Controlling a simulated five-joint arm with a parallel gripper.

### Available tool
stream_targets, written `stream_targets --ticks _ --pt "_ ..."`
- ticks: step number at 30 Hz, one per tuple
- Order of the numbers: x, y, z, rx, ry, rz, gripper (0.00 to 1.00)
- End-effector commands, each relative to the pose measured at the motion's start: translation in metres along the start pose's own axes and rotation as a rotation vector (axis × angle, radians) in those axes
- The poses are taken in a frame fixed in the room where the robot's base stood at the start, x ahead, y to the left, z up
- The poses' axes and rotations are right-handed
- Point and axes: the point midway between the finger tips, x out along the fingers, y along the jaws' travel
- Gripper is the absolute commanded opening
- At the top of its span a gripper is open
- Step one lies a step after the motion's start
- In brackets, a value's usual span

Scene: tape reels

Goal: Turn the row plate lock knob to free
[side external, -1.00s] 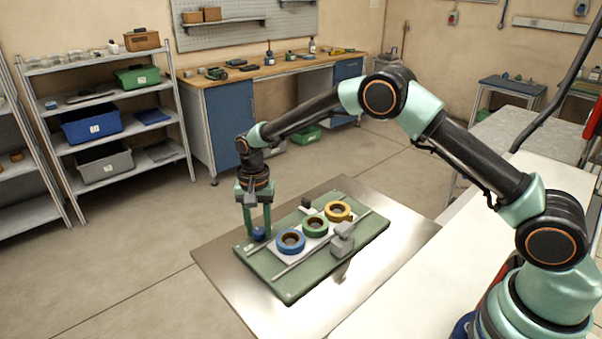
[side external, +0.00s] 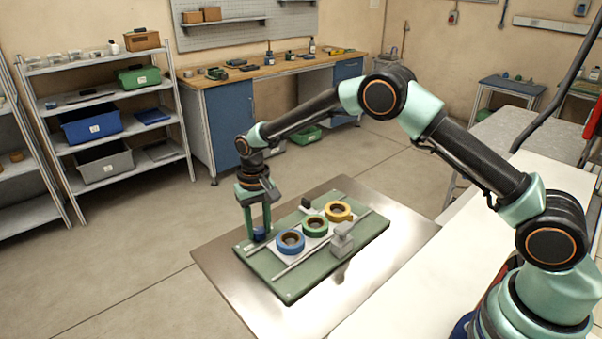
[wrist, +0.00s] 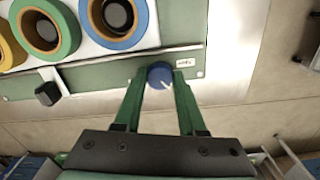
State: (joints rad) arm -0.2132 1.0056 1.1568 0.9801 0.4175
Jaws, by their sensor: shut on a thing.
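The lock knob (wrist: 160,74) is a small round blue knob with a white pointer line, on the corner of the green board (wrist: 85,76). My gripper (wrist: 159,82) is shut on the knob, one green finger on each side. In the wrist view the pointer line slants toward the lower right. A small label (wrist: 186,62) sits beside the knob; its text is too small to read surely. In the side view my gripper (side external: 258,236) stands upright over the board's left corner, and its fingers partly hide the knob. The white row plate (side external: 314,244) lies on the board between rails.
A grey block (side external: 342,240) sits at the right rail and a black block (side external: 306,202) at the far side. The metal table (side external: 230,275) is bare around the board.

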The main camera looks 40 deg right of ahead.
Motion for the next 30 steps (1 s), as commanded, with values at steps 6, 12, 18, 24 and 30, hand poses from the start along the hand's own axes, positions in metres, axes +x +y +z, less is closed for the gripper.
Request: stream_targets --ticks 6,12,18,24,30 --pt "-0.0014 0.0002 -0.0008 -0.205 0.002 -0.001 0.0" --pt "-0.0015 0.0002 -0.0009 -0.395 0.002 0.0 0.0" --pt "-0.0017 0.0001 -0.001 -0.584 0.003 0.0 0.0" --pt "-0.0018 0.0 -0.0011 -0.757 0.003 0.0 0.0" --pt "-0.0019 -0.0001 -0.0012 -0.891 0.004 0.0 0.0"
